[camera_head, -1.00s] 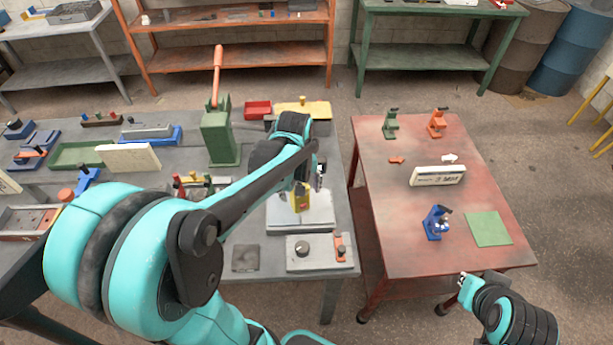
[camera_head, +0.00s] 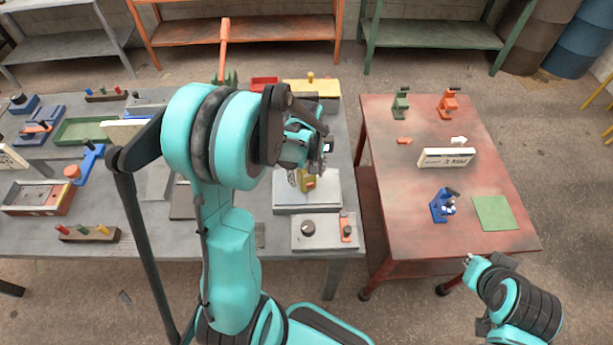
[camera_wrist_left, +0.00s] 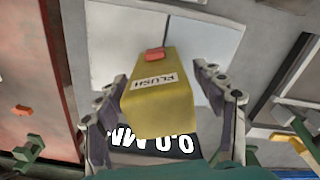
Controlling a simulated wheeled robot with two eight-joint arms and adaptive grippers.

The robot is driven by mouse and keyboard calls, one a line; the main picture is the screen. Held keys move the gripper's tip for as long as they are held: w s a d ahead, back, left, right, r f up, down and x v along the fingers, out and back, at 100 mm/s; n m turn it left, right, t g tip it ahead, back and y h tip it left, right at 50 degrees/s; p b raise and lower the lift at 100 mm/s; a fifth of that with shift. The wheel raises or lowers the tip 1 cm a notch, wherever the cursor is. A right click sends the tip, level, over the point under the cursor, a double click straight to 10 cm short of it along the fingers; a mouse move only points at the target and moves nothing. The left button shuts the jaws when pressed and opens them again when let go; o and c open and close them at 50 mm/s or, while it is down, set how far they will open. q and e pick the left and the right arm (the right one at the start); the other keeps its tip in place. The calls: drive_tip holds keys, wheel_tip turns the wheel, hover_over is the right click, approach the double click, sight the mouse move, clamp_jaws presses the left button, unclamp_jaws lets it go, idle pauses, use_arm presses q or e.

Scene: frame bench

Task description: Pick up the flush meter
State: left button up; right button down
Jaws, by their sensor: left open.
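The flush meter (camera_wrist_left: 158,95) is a yellow block with a white FLUSH label and a red button on one end. In the left wrist view it sits between the two fingers of my left gripper (camera_wrist_left: 165,112), which is open, with a gap on each side. In the head view the meter (camera_head: 307,181) stands over a pale grey plate (camera_head: 306,204) on the grey bench, partly hidden by my left gripper (camera_head: 318,158). My right gripper (camera_head: 468,260) is low at the right, in front of the red table; its finger opening is too small to judge.
A grey box with a dark knob (camera_head: 323,232) lies just in front of the plate. A yellow-topped block (camera_head: 312,87) stands behind. The red table (camera_head: 410,210) at right holds a blue device (camera_head: 443,205), a white sign (camera_head: 446,158) and a green mat (camera_head: 494,213).

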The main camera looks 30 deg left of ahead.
use_arm(q)
drive_tip(key=c, duration=1.3)
drive_tip(key=shift+r, duration=0.15)
drive_tip(key=shift+c, duration=0.2)
